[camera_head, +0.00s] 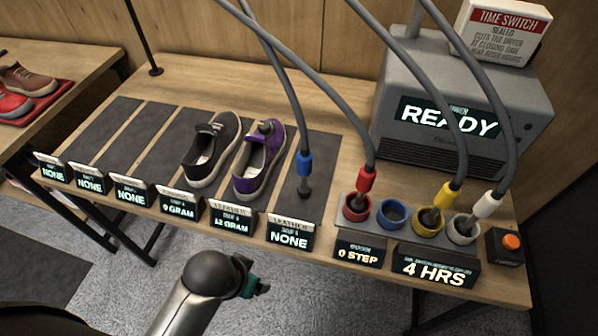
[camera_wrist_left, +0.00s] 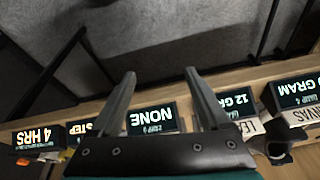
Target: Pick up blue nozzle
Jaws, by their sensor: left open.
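The blue nozzle (camera_head: 304,165) hangs on a grey hose, tip down, at the rightmost dark mat (camera_head: 318,205) behind a "NONE" display (camera_head: 289,237). Its tip appears to touch the mat. The blue ring holder (camera_head: 391,212) on the grey rack is empty. My left gripper (camera_head: 258,287) is in front of the table edge, over the floor, apart from the nozzle. In the left wrist view its two fingers (camera_wrist_left: 160,85) are spread with nothing between them, near the "NONE" display (camera_wrist_left: 152,118). The nozzle is not discernible in that view. My right gripper is not in view.
Red (camera_head: 366,180), yellow (camera_head: 445,194) and white (camera_head: 486,206) nozzles stand in their holders. A purple sneaker (camera_head: 259,162) and a black sneaker (camera_head: 212,150) stand left of the blue nozzle. Displays line the front edge. A grey dryer (camera_head: 460,110) stands behind the rack.

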